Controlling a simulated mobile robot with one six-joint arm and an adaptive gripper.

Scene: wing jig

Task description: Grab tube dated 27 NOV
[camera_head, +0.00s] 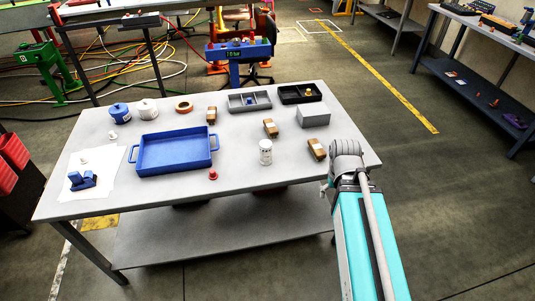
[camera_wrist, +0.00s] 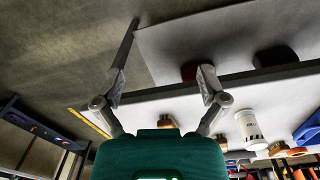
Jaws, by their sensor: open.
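A white cylinder (camera_head: 265,152) with a printed label stands upright on the table. It also shows in the wrist view (camera_wrist: 248,127), which looks upside down. Three brown blocky items with pale parts lie on the table: one (camera_head: 317,149) near my arm, one (camera_head: 270,128) behind it and one (camera_head: 211,115) farther left. No 27 NOV date is readable, so I cannot tell which thing is the tube. My gripper (camera_wrist: 160,72) is open and empty, fingers wide apart, by the table's front right edge. In the head view my wrist largely hides it.
The grey table (camera_head: 237,185) carries a blue tray (camera_head: 175,153), a grey box (camera_head: 313,116), a grey divided bin (camera_head: 249,109), a black bin (camera_head: 300,98), a tape roll (camera_head: 184,106) and a red knob (camera_head: 213,174). A lower shelf (camera_head: 225,225) lies beneath.

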